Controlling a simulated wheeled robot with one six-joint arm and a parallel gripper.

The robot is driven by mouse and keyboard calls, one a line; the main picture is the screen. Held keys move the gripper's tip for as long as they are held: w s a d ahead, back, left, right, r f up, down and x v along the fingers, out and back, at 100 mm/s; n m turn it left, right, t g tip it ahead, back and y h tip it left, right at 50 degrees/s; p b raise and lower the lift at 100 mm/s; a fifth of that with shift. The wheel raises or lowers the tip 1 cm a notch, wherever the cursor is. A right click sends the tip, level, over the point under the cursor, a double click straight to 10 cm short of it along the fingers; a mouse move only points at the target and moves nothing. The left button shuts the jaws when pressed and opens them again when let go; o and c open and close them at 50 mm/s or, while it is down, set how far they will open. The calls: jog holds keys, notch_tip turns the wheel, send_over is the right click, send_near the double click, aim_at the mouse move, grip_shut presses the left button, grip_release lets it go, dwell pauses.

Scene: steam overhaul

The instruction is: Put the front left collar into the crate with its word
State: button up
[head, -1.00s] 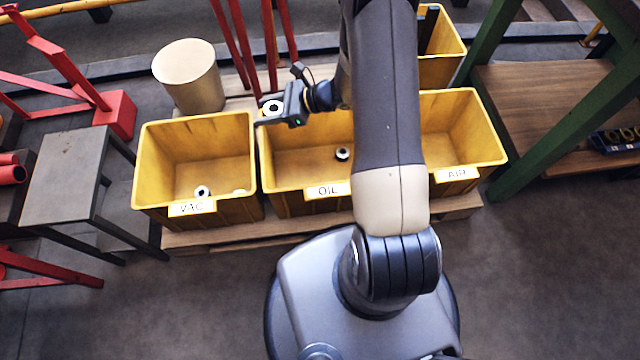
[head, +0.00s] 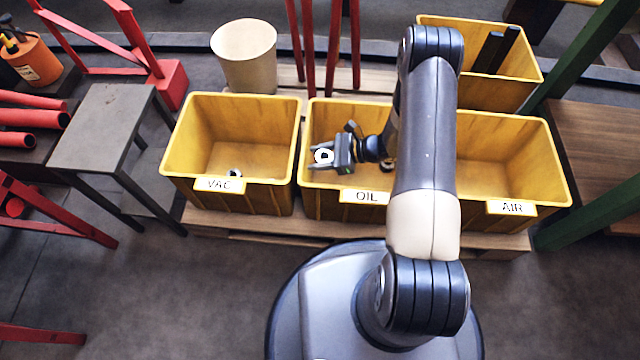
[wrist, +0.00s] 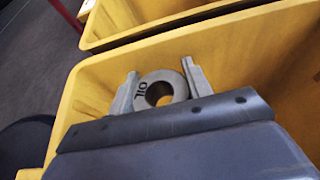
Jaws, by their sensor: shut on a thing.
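My gripper (head: 322,158) is shut on a pale ring-shaped collar (wrist: 177,83). In the wrist view the collar sits between both fingers and its face shows the dark word OIL, upside down. In the head view my gripper and the collar are over the left part of the yellow crate labelled OIL (head: 330,200). How far above the crate floor they are is hard to tell. The crate labelled VAC (head: 240,204) is to the left and the crate labelled AIR (head: 545,203) to the right.
A collar (head: 234,173) lies in the VAC crate, and a dark collar (head: 388,166) shows in the OIL crate beside my wrist. Red posts (head: 334,50) and a beige drum (head: 245,62) stand behind the crates. A grey table (head: 105,125) stands at left.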

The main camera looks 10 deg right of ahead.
notch_tip(320, 180, down, 14)
jog(key=b, duration=0.4)
jog(key=shift+f, duration=0.15)
jog(key=shift+f+b, duration=0.35)
jog(key=shift+b, duration=0.25)
jog(key=shift+f+b, duration=0.25)
jog(key=shift+b, duration=0.1)
jog(key=o, duration=1.3)
jog(key=shift+r, duration=0.1)
